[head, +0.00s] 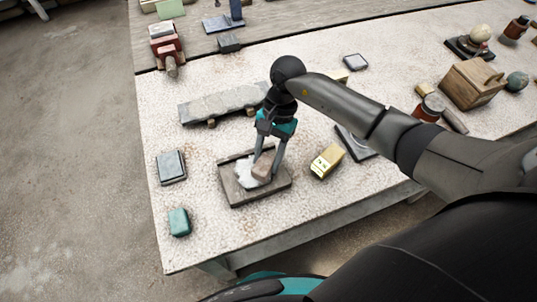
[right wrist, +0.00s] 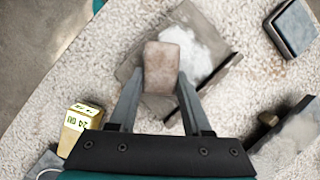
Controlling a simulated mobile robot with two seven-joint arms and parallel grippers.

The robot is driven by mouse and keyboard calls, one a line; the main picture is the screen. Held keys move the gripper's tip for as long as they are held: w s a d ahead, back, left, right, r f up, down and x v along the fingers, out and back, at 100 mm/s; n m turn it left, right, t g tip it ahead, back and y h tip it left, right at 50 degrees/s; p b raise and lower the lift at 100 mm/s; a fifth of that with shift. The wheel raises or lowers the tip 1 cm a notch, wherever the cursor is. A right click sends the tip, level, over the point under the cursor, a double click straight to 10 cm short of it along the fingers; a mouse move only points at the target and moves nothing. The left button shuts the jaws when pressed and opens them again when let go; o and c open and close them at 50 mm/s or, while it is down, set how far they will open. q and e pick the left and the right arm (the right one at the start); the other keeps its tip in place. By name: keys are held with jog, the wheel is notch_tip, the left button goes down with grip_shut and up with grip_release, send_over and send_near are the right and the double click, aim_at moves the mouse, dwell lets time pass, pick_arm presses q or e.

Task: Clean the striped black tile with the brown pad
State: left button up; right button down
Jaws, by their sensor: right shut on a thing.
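My right gripper (head: 267,160) is shut on the brown pad (head: 263,173), a small pinkish-brown block. In the right wrist view the pad (right wrist: 162,67) sits between the two fingers (right wrist: 158,98). It is over a shallow dark tray (head: 270,195) with white powder (head: 243,174) beside the pad. Whether the pad touches the tray, I cannot tell. A dark square tile (head: 171,166) with a grey top lies left of the tray and shows in the right wrist view (right wrist: 292,28). I cannot make out clear stripes on it. My left gripper is not in view.
A yellow block (head: 327,161) stands right of the tray. A teal block (head: 179,222) lies near the front left. A grey slab (head: 222,103) on supports is behind. A small dark-edged square (head: 355,62) and a wooden box (head: 473,83) are farther back. The tabletop between tile and tray is clear.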

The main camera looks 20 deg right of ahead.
jog(key=shift+s+a, duration=0.95)
jog(key=shift+s, duration=0.05)
jog(key=shift+w+d+f, duration=0.15)
jog(key=shift+w+d, duration=0.2)
jog(key=shift+w+d+b, duration=0.95)
jog(key=shift+d+b, duration=0.05)
jog(key=shift+b, duration=0.35)
jog(key=shift+s+a, duration=0.4)
jog(key=shift+a, duration=0.05)
jog(key=shift+s+a+p, duration=0.3)
jog(key=shift+s+a, duration=0.65)
jog(key=shift+w+d+r, duration=0.7)
jog(key=shift+r, duration=0.05)
